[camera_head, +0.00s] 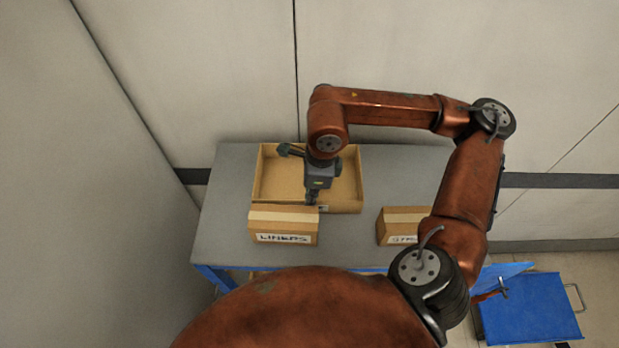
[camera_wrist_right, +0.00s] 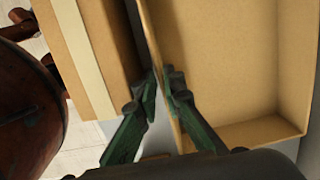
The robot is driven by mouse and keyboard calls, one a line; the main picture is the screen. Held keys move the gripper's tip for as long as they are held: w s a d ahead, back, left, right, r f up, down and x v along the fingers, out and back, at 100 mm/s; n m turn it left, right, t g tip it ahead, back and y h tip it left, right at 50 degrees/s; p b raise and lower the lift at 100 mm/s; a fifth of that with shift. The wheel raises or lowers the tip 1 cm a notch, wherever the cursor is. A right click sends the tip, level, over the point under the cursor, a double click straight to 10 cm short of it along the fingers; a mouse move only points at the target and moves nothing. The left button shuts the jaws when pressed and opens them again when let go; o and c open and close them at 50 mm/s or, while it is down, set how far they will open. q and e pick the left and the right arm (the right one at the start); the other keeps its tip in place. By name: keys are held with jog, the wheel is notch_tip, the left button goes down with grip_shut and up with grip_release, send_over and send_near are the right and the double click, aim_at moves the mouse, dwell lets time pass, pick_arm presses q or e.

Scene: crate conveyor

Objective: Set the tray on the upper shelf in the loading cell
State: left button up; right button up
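The tray (camera_head: 340,205) is a shallow, open cardboard box with low walls, and it looks empty. It sits on a grey tabletop (camera_head: 225,225) against the back wall. My right gripper (camera_head: 312,203) points down at the tray's front wall. In the right wrist view its green fingers (camera_wrist_right: 160,92) stand on either side of the tray's thin wall (camera_wrist_right: 150,45) and look closed on it. The tray appears to rest on the table. My left gripper is not in view. I cannot make out an upper shelf.
A taped carton marked LINERS (camera_head: 283,226) stands close in front of the tray's left half. Another carton (camera_head: 397,225) stands to the right, its label partly hidden by my arm. A blue cart (camera_head: 530,308) is on the floor at lower right. The table's left end is clear.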

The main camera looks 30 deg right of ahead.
jog(key=f, duration=0.1)
jog(key=f+p, duration=0.1)
jog(key=f, duration=0.1)
jog(key=shift+w+a+f+p, duration=0.15)
jog(key=shift+a+f+p, duration=0.15)
jog(key=shift+f, duration=0.6)
jog(key=shift+r, duration=0.1)
grip_shut()
